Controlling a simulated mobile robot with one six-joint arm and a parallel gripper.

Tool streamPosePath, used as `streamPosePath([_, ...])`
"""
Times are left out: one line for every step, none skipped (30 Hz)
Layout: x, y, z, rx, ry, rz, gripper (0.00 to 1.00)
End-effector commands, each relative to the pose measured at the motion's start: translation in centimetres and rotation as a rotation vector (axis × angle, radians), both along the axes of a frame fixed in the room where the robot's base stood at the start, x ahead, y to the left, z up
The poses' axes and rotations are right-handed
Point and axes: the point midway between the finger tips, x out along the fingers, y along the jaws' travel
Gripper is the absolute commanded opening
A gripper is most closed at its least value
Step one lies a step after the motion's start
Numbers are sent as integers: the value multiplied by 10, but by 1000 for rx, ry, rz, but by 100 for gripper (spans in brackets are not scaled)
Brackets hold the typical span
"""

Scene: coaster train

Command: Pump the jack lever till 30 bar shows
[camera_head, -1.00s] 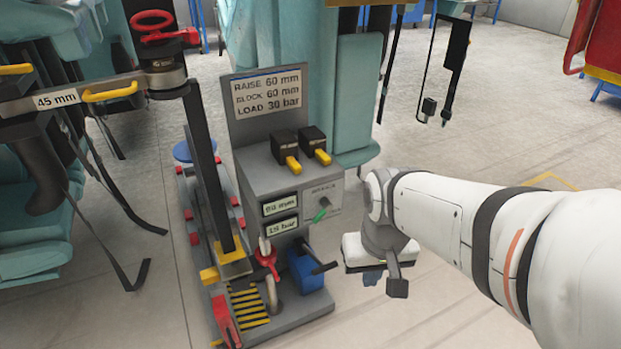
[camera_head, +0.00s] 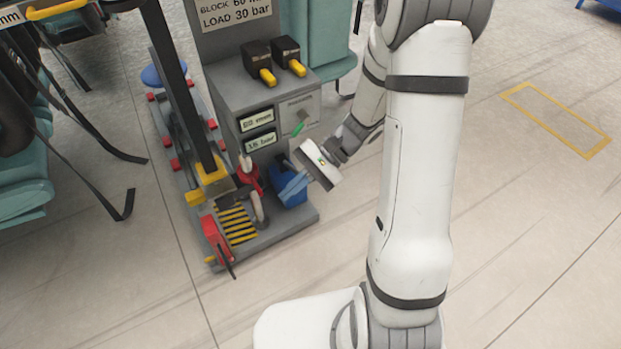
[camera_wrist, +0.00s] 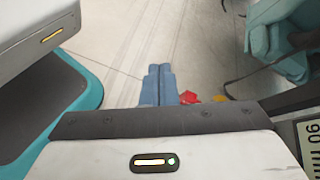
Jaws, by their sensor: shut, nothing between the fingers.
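The blue jack pump (camera_head: 296,192) stands low on the right of the grey jack unit (camera_head: 250,95). Its black lever, seen earlier, is hidden now behind my gripper. My gripper (camera_head: 284,190) has its blue fingers in front of the pump; whether they touch the lever I cannot tell. In the wrist view the two fingers (camera_wrist: 158,85) lie side by side, shut with nothing between. The upper display (camera_head: 255,120) seems to read 60 mm. The lower display (camera_head: 260,141) shows a low bar figure, about 15 or 16, blurred. The sign (camera_head: 232,12) says LOAD 30 bar.
A red valve handle (camera_head: 250,176) sits just left of the pump, and a red lever (camera_head: 215,240) stands at the base's front corner.

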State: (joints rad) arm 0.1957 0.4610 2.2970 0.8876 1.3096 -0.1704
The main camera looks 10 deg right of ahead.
Motion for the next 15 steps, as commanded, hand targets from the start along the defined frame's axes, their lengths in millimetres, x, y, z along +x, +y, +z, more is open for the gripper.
streamPosePath([11,2,-11,61,55,-65,0])
streamPosePath([17,3,-17,98,80,-105,0])
streamPosePath([27,3,-24,148,111,-162,0])
streamPosePath([34,4,-30,185,135,-203,0])
streamPosePath([42,3,-36,219,158,-248,0])
streamPosePath([52,2,-45,264,184,-307,0])
streamPosePath([59,0,-53,299,204,-353,0])
streamPosePath([66,-2,-60,331,222,-401,0])
streamPosePath([75,-6,-71,374,245,-464,0])
streamPosePath([82,-9,-80,404,260,-513,0])
streamPosePath([88,-12,-89,433,274,-562,0])
streamPosePath([96,-18,-102,471,291,-630,0])
streamPosePath([101,-23,-113,497,303,-681,0])
streamPosePath([106,-27,-123,523,312,-733,0])
streamPosePath([111,-35,-139,555,324,-804,0])
